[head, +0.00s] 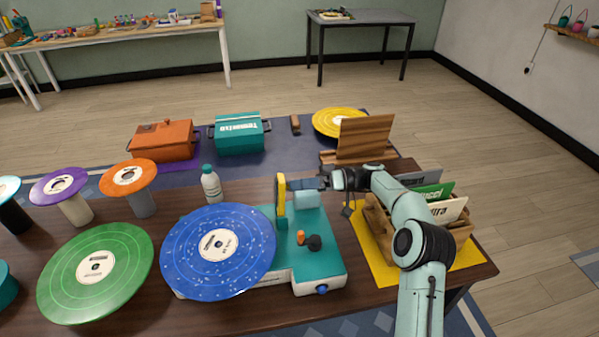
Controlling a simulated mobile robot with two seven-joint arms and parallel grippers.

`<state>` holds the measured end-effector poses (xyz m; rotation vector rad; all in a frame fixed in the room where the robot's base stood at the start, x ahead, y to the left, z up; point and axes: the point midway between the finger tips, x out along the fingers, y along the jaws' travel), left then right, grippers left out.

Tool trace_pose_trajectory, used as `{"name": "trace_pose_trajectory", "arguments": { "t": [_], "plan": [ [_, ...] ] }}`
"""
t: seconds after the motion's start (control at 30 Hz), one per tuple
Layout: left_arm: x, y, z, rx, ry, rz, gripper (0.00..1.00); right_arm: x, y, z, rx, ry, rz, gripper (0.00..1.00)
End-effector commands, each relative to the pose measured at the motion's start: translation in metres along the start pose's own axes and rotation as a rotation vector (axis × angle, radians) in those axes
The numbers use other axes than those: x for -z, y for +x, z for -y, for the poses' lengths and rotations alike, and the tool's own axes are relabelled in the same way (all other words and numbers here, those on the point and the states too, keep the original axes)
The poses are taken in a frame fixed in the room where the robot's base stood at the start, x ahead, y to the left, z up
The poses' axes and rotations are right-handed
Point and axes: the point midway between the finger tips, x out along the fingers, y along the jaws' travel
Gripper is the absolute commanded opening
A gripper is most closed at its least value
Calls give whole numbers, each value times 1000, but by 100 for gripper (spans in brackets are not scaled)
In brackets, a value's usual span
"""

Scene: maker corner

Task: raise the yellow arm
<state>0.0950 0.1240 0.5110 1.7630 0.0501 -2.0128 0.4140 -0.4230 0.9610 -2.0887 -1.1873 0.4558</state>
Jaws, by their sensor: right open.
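The yellow arm (281,203) is on the teal record player (322,262), beside a large speckled blue disc (218,250). It shows as a narrow yellow piece seen nearly end-on, so its exact tilt is hard to tell. My right gripper (303,184) comes in from the right, its dark fingers close beside the yellow arm's upper part and above a pale teal cylinder (307,199). It is open; I cannot tell whether it touches the arm. Nothing is seen held. My left gripper is not in view.
A wooden crate of sleeves (465,238) stands on a yellow mat at right, under my right arm. A white bottle (211,184) stands behind the blue disc. A green disc (95,270) lies left; orange (163,140) and teal (238,135) boxes stand behind.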

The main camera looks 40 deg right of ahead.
Motion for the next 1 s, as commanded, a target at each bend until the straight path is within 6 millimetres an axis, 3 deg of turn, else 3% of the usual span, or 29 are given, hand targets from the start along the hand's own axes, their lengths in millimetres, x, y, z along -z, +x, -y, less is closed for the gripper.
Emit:
{"name": "trace_pose_trajectory", "arguments": {
  "t": [0.17,0.7,1.0],
  "plan": [
    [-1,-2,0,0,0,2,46,17,1,17,-1,-6,0,46],
    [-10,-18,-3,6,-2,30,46,110,5,110,2,-6,-1,46],
    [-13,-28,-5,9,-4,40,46,138,6,139,2,-1,1,46]
  ]
}}
